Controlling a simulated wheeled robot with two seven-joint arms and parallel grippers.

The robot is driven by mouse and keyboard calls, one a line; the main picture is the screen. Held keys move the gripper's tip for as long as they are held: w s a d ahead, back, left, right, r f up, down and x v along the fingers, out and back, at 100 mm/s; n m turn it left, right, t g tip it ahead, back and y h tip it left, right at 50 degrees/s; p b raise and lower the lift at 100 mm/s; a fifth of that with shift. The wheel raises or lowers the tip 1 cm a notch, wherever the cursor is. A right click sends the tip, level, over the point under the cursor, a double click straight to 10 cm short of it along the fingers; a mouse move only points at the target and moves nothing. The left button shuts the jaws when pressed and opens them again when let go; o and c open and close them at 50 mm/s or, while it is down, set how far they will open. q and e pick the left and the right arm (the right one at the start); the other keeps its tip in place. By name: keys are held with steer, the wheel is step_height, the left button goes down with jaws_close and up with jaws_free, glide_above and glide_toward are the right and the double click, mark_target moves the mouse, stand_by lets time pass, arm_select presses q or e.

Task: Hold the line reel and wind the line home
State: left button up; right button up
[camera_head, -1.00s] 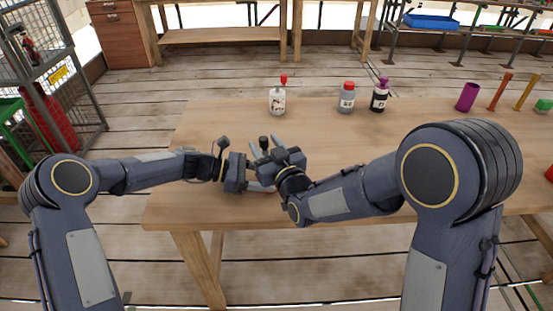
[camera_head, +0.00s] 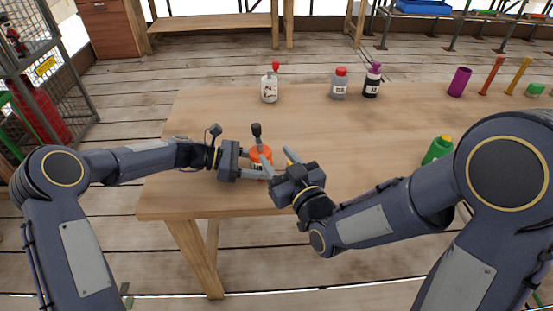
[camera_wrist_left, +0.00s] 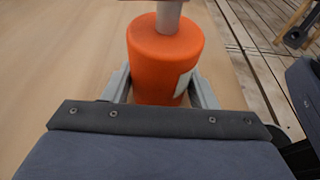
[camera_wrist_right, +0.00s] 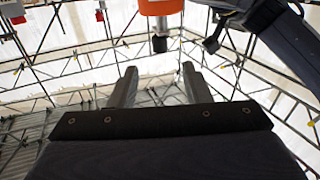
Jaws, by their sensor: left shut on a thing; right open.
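The line reel is an orange cylinder (camera_head: 261,154) near the table's front left part, with a dark knob (camera_head: 257,130) above it. My left gripper (camera_head: 259,168) is shut on it from the left. In the left wrist view the reel (camera_wrist_left: 160,60) stands between the two fingers, with a grey shaft on top and a pale label on its side. My right gripper (camera_head: 277,161) is open and empty, just right of the reel. In the right wrist view its fingers (camera_wrist_right: 158,82) are apart, and the reel (camera_wrist_right: 160,6) and knob show beyond them. No line can be made out.
The wooden table (camera_head: 210,130) is mostly bare around the reel. A white bottle (camera_head: 269,88), a grey bottle (camera_head: 339,85) and a black bottle (camera_head: 372,82) stand at the back. A green bottle (camera_head: 437,150) stands near my right arm. A purple cup (camera_head: 459,82) is at the back right.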

steer(key=shift+w+a+r, duration=0.1)
steer(key=shift+w+a, duration=0.1)
steer(key=c, duration=0.4)
steer(key=w+a+r+g, duration=0.1)
steer(key=w, duration=0.1)
steer(key=w+a+r+n+g, duration=0.1)
steer(key=a, duration=0.1)
steer(key=w+a+r+n, duration=0.1)
steer(key=w+a, duration=0.1)
steer(key=shift+w+a+g+y, duration=0.1)
steer(key=shift+w+g+y, duration=0.25)
steer(key=shift+g+y, duration=0.05)
jaws_close()
steer(key=w+a+r+g+h, duration=0.2)
steer(key=w+a+g, duration=0.1)
steer(key=w+g, duration=0.15)
step_height(320, 180, up, 4)
steer(key=s+d+r+m+g+h, duration=0.1)
steer(key=s+d+g+h, duration=0.1)
steer(key=g+h, duration=0.25)
step_height(320, 180, down, 6)
steer(key=shift+s+a+g, duration=0.2)
steer(key=shift+a+g, duration=0.05)
steer(key=shift+g, duration=0.15)
steer(key=shift+f+y, duration=0.1)
steer(key=shift+y, duration=0.15)
stand_by(0.4)
steer(key=shift+f, duration=1.45)
